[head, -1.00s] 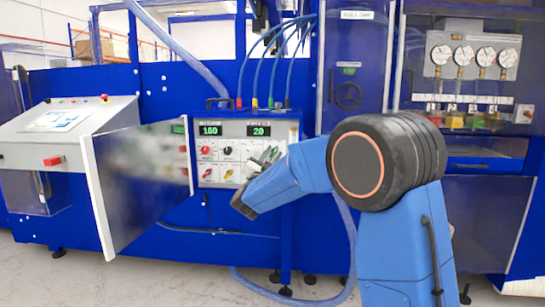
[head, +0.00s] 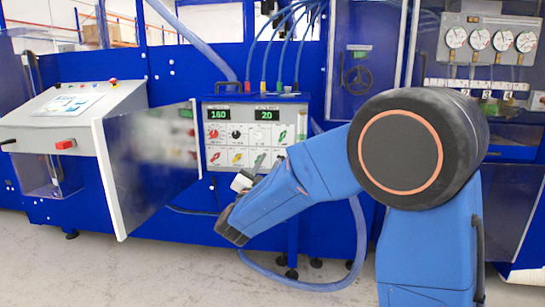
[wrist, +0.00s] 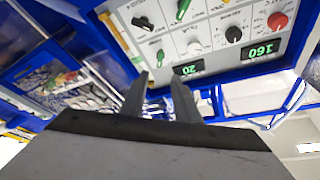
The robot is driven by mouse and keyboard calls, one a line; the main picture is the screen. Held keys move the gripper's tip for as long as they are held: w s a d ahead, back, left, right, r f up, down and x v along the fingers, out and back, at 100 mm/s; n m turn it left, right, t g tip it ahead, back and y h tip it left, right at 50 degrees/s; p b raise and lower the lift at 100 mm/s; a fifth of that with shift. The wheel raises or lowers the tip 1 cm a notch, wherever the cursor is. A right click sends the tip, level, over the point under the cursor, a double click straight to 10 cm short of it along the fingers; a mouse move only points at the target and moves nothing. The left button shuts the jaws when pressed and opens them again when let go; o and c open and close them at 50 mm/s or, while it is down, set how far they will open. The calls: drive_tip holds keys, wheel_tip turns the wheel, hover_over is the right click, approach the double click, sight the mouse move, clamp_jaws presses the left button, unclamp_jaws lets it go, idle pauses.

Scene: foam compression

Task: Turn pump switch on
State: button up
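The control panel (head: 206,120) has green 160 and 20 displays and several rotary knobs, among them red (head: 236,134), white, black, yellow (head: 238,158) and green ones. Labels are too small to read, so I cannot tell which knob is the pump switch. In the wrist view the panel (wrist: 222,62) appears upside down, with a green knob (wrist: 183,9), a white knob (wrist: 194,45) and black knobs (wrist: 142,22). My gripper (wrist: 162,80) has its two fingers apart, with nothing between them. It is by the panel's lower part in the head view (head: 243,181), apparently touching no knob.
A grey-framed door (head: 150,160) stands open to the left of the panel. A sloped console (head: 75,110) with a red button is further left. Blue hoses (head: 285,40) rise above the panel, and one loops onto the floor. Gauges (head: 490,40) are at right.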

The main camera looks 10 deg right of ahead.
drive_tip(key=shift+v, duration=1.15)
drive_tip(key=shift+w, duration=0.1)
